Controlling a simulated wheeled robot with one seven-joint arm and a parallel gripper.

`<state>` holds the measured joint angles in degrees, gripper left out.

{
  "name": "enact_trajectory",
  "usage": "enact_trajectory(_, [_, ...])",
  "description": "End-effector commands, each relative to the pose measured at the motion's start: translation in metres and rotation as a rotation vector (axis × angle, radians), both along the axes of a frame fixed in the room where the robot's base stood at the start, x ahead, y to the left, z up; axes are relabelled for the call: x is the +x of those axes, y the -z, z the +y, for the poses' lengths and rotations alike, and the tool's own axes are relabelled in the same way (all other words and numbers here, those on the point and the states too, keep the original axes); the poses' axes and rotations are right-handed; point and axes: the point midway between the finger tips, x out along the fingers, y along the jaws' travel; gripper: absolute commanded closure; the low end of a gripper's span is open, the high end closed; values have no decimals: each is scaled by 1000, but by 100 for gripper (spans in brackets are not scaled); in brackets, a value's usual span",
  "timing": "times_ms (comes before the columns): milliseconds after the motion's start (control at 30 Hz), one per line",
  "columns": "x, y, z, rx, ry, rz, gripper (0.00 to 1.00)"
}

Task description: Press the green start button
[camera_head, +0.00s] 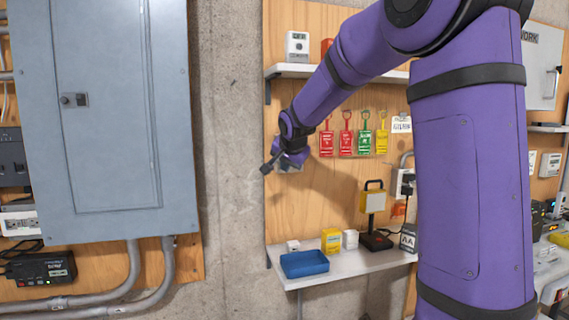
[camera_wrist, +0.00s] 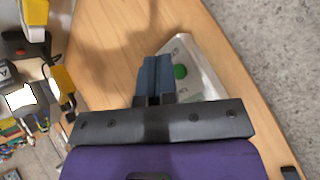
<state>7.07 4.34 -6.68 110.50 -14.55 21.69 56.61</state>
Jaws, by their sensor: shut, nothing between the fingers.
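The green start button (camera_wrist: 180,71) shows in the wrist view as a round green disc on a pale box (camera_wrist: 200,68) fixed to the wooden board. My gripper (camera_wrist: 155,65) is shut and empty. In that view its fingers are just left of the button and cover part of the box; I cannot tell whether they touch it. In the head view my gripper (camera_head: 268,168) is at the left edge of the wooden board, and the box (camera_head: 290,167) shows partly behind it. The button is hidden in the head view.
A large grey electrical cabinet (camera_head: 110,120) stands left, with bare concrete wall (camera_head: 228,130) between. Coloured tags (camera_head: 346,133) hang right of my gripper.

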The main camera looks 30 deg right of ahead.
Motion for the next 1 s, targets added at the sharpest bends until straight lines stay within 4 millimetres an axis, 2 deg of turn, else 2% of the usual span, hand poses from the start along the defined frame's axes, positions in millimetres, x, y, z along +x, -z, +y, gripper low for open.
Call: enact_trajectory(1000, [8, 0, -2, 0, 0, 0, 100])
